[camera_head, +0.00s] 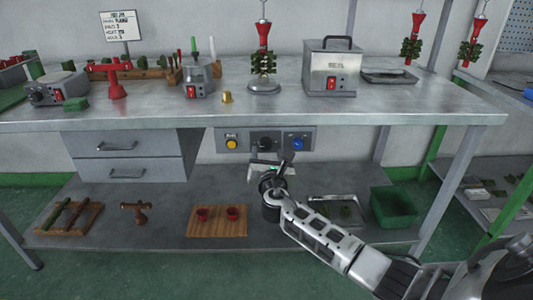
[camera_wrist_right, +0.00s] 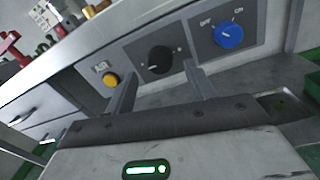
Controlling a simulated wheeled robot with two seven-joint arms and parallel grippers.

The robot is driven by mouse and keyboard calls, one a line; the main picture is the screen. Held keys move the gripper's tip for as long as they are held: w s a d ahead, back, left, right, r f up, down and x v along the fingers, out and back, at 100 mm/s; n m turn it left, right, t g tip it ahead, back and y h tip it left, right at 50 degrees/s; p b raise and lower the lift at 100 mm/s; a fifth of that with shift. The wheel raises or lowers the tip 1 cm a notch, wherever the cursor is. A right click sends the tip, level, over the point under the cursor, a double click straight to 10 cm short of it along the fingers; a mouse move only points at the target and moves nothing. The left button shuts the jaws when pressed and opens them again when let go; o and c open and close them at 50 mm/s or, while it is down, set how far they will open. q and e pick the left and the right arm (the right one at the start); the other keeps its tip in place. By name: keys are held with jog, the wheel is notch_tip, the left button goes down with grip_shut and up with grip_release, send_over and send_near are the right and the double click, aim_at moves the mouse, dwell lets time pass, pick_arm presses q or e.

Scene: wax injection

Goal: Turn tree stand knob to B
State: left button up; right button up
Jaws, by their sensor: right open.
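A control panel (camera_head: 226,133) is under the table's front edge. Its black knob (camera_head: 264,143) sits between a yellow button and a blue knob; in the wrist view the black knob (camera_wrist_right: 160,59) has a pale pointer mark. I cannot read its labels or tell which letter it points to. The tree stand (camera_head: 264,86) on the table holds a red and green wax tree (camera_head: 263,50). My right gripper (camera_head: 274,163) is open and empty just below and in front of the panel. In the wrist view its fingers (camera_wrist_right: 160,76) straddle the black knob's direction, apparently without touching it. My left gripper is not in view.
The yellow button (camera_head: 231,144) and blue knob (camera_head: 297,144) flank the black knob closely. Drawers (camera_head: 118,146) are left of the panel. The lower shelf (camera_head: 170,195) holds a wooden mat with red cups, a tray and a green bin (camera_head: 393,207). A heater-like box (camera_head: 332,72) stands above.

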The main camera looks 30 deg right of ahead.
aim_at(266, 147)
jog(key=shift+w+d, duration=0.35)
jog(key=shift+w, duration=0.3)
jog(key=shift+w+d+b, duration=0.3)
jog(key=shift+w, duration=0.3)
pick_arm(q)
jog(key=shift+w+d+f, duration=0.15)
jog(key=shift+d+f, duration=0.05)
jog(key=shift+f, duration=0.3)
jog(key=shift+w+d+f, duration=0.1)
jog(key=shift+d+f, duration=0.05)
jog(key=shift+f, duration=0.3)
pick_arm(e)
jog(key=shift+w, duration=0.1)
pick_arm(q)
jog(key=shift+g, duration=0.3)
pick_arm(e)
jog(key=c, duration=1)
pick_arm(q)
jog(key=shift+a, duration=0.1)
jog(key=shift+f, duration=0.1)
